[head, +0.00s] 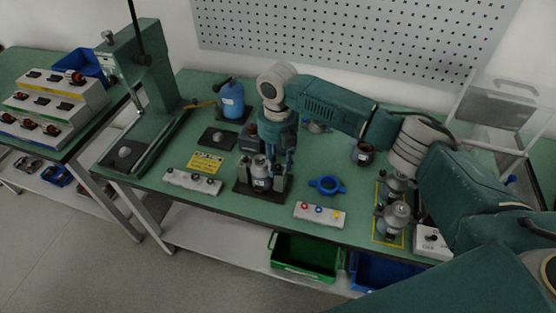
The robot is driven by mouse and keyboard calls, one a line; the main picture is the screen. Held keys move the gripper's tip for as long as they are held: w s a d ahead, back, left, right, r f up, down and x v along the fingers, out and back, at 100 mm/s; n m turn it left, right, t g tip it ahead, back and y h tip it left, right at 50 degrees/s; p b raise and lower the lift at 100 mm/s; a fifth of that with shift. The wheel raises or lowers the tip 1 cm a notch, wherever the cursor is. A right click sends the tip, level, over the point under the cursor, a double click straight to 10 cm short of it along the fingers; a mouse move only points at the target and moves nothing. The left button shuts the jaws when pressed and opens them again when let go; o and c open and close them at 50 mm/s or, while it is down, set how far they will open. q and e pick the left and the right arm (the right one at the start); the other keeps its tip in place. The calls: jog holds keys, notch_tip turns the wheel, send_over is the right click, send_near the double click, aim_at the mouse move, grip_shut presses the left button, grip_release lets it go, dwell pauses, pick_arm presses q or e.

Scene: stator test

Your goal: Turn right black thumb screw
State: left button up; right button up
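A small fixture with a black base (249,195) stands near the front edge of the green table, left of centre. A grey metal stator part (261,173) sits upright in it, between dark upright posts. The black thumb screws are too small to make out surely; the dark right post (279,173) is partly visible. My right gripper (289,158) points down from the wrist, just behind and above the right side of the fixture. Its fingers are small and overlap the fixture, so I cannot tell whether they touch or grip anything. My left gripper is out of view.
A blue ring holder (327,186) and a white button box (319,215) stand right of the fixture. A white block (193,181) and yellow label (206,162) lie to its left. A blue bottle (231,99) stands behind. Grey metal parts (397,214) stand on a yellow-edged mat at right.

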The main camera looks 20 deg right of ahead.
grip_shut()
dwell(0.3)
jog(key=shift+r+m+p, duration=0.2)
jog(key=shift+m+p, duration=0.5)
jog(key=shift+p, duration=0.1)
jog(key=shift+m+p, duration=1.05)
jog(key=shift+m, duration=0.05)
jog(key=m+p, duration=0.2)
jog(key=m, duration=0.1)
jog(key=shift+f+m+p, duration=0.1)
jog(key=shift+m+p, duration=0.65)
jog(key=shift+m, duration=0.35)
